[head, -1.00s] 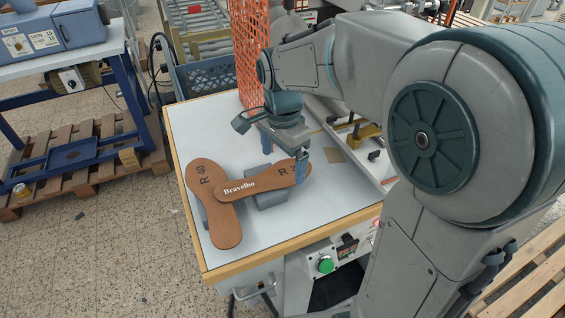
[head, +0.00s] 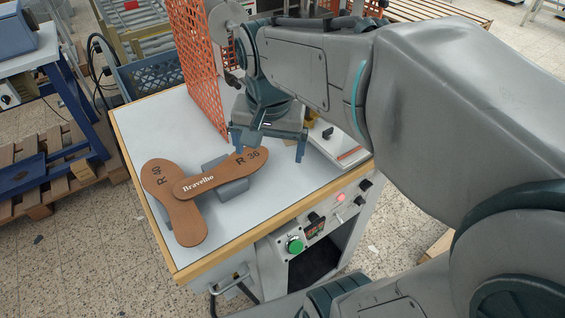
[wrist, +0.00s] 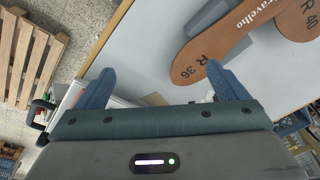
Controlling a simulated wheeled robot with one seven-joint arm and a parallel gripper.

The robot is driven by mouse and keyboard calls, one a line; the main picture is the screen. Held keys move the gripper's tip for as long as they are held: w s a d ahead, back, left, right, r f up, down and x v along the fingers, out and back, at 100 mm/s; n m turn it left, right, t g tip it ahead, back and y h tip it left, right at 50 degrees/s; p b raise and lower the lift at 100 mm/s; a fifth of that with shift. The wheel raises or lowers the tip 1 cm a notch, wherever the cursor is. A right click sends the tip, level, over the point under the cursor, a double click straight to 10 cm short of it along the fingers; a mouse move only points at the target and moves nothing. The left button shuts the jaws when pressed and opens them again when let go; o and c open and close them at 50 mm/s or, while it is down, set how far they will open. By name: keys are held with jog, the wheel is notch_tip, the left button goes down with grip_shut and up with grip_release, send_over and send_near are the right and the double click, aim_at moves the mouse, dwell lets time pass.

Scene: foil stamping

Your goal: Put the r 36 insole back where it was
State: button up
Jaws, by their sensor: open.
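The R 36 insole (head: 225,172) is brown, with "Bravelho" printed on it. It lies tilted, resting over a grey block (head: 234,189), with one end on top of the R 40 insole (head: 182,222). In the wrist view the R 36 insole (wrist: 215,50) lies at the upper right, near the right fingertip. My gripper (head: 268,146) is open and empty, to the right of the insole's R 36 end. In the wrist view its two blue fingers (wrist: 162,78) stand wide apart with nothing between them.
The white table (head: 262,232) has a wooden edge. An orange mesh guard (head: 203,75) stands at the back, beside a blue-grey crate (head: 150,78). A green button (head: 295,245) sits on the front panel. The table's front strip is clear.

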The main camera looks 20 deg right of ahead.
jog(key=s+d+f+n+t, duration=0.1)
jog(key=s+d+f+n, duration=0.2)
jog(key=s+f+n, duration=0.2)
jog(key=shift+s+f, duration=0.35)
jog(key=shift+s, duration=0.3)
dwell(0.6)
